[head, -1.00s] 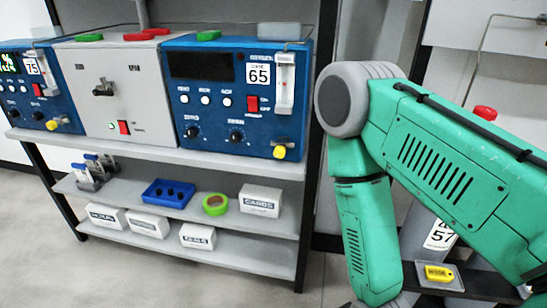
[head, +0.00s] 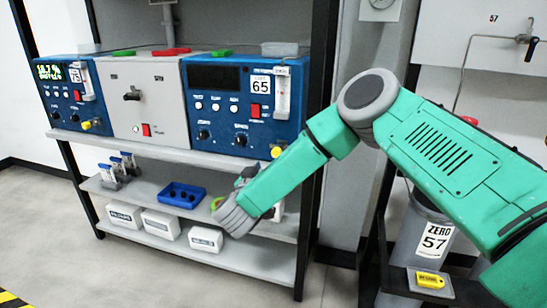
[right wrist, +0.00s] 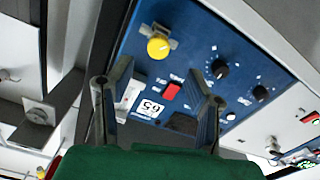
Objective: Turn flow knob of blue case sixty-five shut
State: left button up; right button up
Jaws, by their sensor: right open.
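The blue case 65 (head: 226,123) stands on the upper shelf, its front facing me. Its yellow flow knob (head: 276,152) is at the lower right corner, below the clear flow tube (head: 283,92). My right gripper (head: 248,177) is below and left of the knob, partly hidden by my forearm. In the right wrist view, the case is upside down, and the yellow knob (right wrist: 158,47) shows beyond the fingers, untouched. There my right gripper (right wrist: 160,85) is open and empty, its fingers either side of the 65 label (right wrist: 150,107). My left gripper is not in view.
A grey case (head: 146,105) and blue case 75 (head: 58,95) stand to the left. A black shelf post (head: 315,190) rises right of case 65. A cylinder labelled 57 (head: 430,238) stands at the right.

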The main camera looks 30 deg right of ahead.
jog(key=b+x, duration=0.1)
jog(key=x, duration=0.7)
jog(key=shift+s+f, duration=0.1)
jog(key=shift+f, duration=0.05)
jog(key=shift+w+d+b, duration=0.3)
grip_shut()
